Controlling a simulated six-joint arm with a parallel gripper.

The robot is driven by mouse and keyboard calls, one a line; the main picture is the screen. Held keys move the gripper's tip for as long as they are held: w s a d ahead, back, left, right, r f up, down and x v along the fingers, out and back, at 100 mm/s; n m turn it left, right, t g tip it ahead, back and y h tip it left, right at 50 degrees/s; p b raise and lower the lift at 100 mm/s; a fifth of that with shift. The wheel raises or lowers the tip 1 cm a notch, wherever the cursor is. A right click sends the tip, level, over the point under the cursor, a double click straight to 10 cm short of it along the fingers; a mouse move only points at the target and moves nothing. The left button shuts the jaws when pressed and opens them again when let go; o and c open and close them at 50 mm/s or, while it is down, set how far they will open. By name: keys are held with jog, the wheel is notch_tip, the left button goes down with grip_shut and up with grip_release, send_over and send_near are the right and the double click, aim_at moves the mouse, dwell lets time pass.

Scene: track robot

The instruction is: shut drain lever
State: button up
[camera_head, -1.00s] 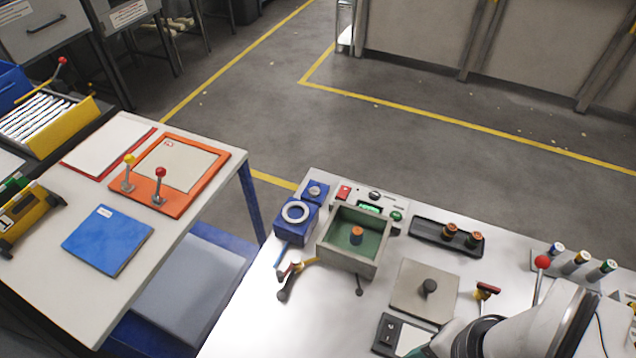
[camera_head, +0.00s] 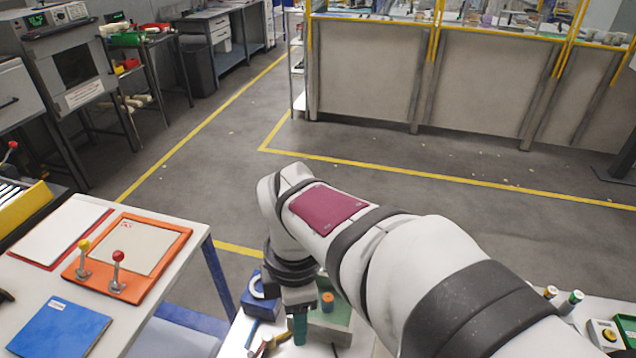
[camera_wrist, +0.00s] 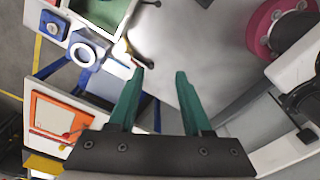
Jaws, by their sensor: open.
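The green-lined basin (camera_head: 330,328) stands on the white bench, partly hidden behind my arm in the head view. A small valve with a yellow handle (camera_head: 270,344) sits at its front left corner, cut by the picture's lower edge. It looks like the drain lever, but its position is not clear. In the wrist view the valve (camera_wrist: 122,48) lies just beyond the left fingertip, with a dark handle beside it. My gripper (camera_wrist: 160,74) is open with nothing between its green fingers. In the head view one green finger (camera_head: 300,330) shows near the valve and basin.
A blue block with a white ring (camera_wrist: 83,53) stands close left of the valve. The left table holds an orange board (camera_head: 130,255) with two upright levers and a blue plate (camera_head: 62,328).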

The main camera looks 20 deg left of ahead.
aim_at(251, 354)
jog(key=a+f+n, duration=0.3)
jog(key=a+n, duration=0.7)
jog(key=f, duration=1.5)
jog(key=shift+s+d+f, duration=0.1)
jog(key=shift+s+f, duration=0.25)
jog(key=shift+s, duration=0.05)
grip_shut()
